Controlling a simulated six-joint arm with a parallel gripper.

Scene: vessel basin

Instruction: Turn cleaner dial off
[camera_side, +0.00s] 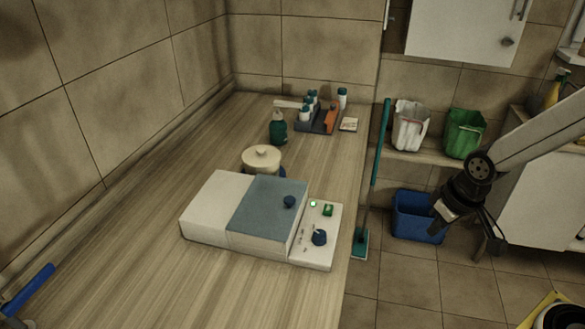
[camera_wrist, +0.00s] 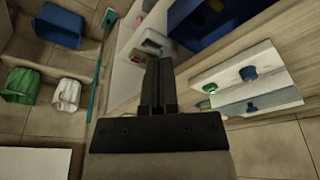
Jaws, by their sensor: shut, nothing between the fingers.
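The cleaner (camera_side: 210,205) is a low white box with a grey-blue lid (camera_side: 262,212) and a white control panel (camera_side: 315,255) at its right end. A dark blue dial (camera_side: 319,237) stands on the panel, below a lit green switch (camera_side: 328,210) and a small green light (camera_side: 313,204). Another blue knob (camera_side: 289,202) sits on the lid. In the wrist view a blue dial (camera_wrist: 248,73) and a green switch (camera_wrist: 210,88) show on a white panel at the right. My gripper (camera_wrist: 158,62) is shut and empty, well apart from the dial. The dial's setting is too small to read.
A cream lidded pot (camera_side: 261,158), a green bottle (camera_side: 278,128) and a rack of bottles (camera_side: 318,117) stand behind the cleaner. A teal-handled mop (camera_side: 381,145) leans at the counter's right edge. A blue bucket (camera_side: 417,216) stands on the floor.

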